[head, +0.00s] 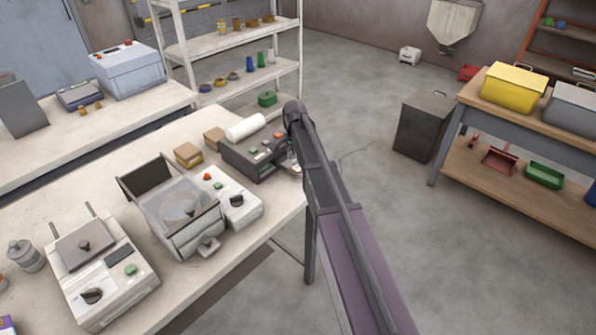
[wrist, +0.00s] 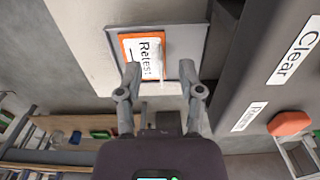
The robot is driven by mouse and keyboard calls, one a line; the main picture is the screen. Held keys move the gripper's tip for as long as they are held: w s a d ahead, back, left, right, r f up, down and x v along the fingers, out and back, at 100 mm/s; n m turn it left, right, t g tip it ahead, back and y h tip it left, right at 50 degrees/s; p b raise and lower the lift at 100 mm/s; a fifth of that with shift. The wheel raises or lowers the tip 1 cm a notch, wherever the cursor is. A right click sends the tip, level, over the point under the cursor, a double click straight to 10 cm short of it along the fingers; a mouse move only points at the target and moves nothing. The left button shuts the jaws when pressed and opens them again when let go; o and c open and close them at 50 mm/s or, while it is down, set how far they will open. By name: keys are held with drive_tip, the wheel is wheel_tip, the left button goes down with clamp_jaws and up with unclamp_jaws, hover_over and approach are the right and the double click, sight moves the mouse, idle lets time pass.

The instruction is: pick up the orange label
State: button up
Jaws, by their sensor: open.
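The orange label (wrist: 146,56) shows in the wrist view as a white card with an orange border and the printed word "Retest". It lies on a grey plate (wrist: 186,42) that juts out beside a dark machine. My gripper (wrist: 160,76) is open, with one fingertip on each side of the label's near edge and nothing held between them. I cannot tell whether the fingertips touch the label. In the head view, my gripper (head: 291,163) is at the right end of the dark machine (head: 250,155); I cannot make out the label there.
The dark machine's face (wrist: 262,75) is close on the right in the wrist view, with a red button (wrist: 289,123). In the head view, a white roll (head: 246,127) lies behind the machine on the white bench (head: 240,265). Open floor (head: 350,110) lies beyond the bench's right edge.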

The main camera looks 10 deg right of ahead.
drive_tip(key=shift+f+b, duration=0.55)
drive_tip(key=shift+f, duration=0.35)
clamp_jaws()
